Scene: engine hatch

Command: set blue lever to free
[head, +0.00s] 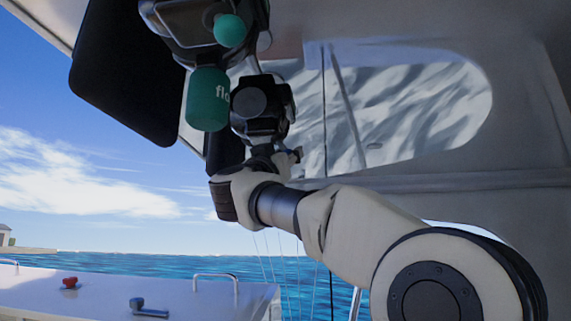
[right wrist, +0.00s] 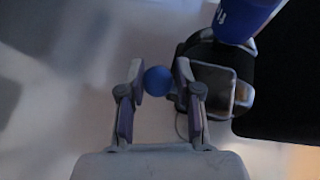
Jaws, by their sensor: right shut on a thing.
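A round teal knob (head: 229,30) shows at the top of the head view, in front of a dark fitting. It looks blue in the right wrist view (right wrist: 157,81), between the two fingertips. My right gripper (right wrist: 158,72) is shut on this knob. Its fingers are largely hidden in the head view, where my arm reaches up from the lower right. A small blue-grey lever (head: 147,309) lies on the white deck at the lower left, apart from my gripper. I cannot read any lever markings. My left gripper is not in view.
A teal cylinder (head: 208,100) with partly hidden lettering hangs just below the knob, close to my right wrist. A black panel (head: 125,75) is at its left. The white deck (head: 190,296) has a red knob (head: 70,283) and metal rails. Open water lies beyond.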

